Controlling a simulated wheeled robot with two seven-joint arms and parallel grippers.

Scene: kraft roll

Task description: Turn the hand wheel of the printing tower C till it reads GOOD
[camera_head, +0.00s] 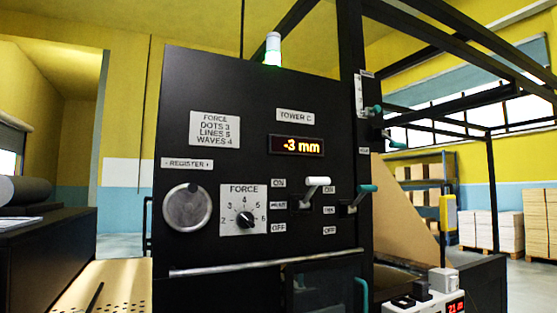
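The black panel of printing tower C (260,115) faces me, with a "TOWER C" label (295,115) near its top. The round silver hand wheel (187,208) sits at the panel's lower left, under a "- REGISTER +" label (187,164). A dark knob or mark shows at the wheel's upper right rim. The display (296,146) reads "-3 mm" in orange. Neither of my grippers is in view.
A FORCE dial (243,210) with a black pointer is right of the wheel. A white-handled lever (317,183) and a teal-handled lever (367,188) stick out further right. A horizontal rail (265,263) runs below. A lamp (273,50) glows green on top.

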